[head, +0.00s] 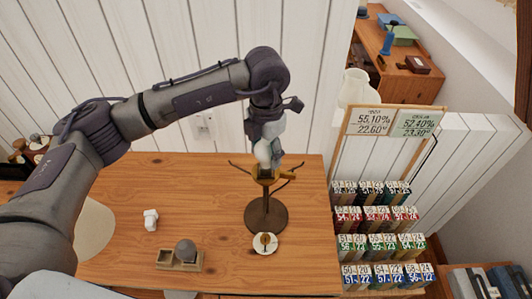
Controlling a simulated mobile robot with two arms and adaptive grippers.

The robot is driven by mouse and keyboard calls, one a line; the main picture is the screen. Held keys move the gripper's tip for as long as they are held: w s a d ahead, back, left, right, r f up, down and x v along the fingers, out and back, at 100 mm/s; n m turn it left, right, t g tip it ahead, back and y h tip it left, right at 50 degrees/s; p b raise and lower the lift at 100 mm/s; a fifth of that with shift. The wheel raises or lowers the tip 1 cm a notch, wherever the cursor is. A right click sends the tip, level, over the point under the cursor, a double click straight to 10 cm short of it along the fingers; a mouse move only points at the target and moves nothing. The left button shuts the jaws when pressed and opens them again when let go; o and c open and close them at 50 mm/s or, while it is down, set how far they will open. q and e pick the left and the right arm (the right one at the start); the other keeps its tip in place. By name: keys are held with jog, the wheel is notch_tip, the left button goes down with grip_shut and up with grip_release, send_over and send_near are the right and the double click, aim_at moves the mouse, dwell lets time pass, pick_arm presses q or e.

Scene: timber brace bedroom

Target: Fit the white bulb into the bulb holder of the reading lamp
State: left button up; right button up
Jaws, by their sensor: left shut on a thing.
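The reading lamp stands upright on the wooden tabletop, with a dark brown round base (266,217) and a stem. Its brass-coloured top with thin curved arms (287,175) is partly covered by my gripper. My left gripper (267,150) comes down from above, directly over the lamp top. It is shut on a pale thing that looks like the white bulb (264,154), mostly hidden between the fingers. The bulb's lower end is at or just above the bulb holder; I cannot tell whether they touch. My right gripper is not in view.
A rack of numbered boxes (374,216) stands right. Open tabletop lies left of the lamp.

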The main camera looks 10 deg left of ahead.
pick_arm(q)
jog(key=shift+f, duration=0.9)
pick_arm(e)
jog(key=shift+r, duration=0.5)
pick_arm(q)
jog(key=shift+f, duration=0.15)
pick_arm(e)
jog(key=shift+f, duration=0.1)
pick_arm(q)
jog(key=o, duration=0.7)
jog(key=shift+f, duration=0.1)
jog(key=o, duration=0.5)
jog(key=shift+c, duration=0.2)
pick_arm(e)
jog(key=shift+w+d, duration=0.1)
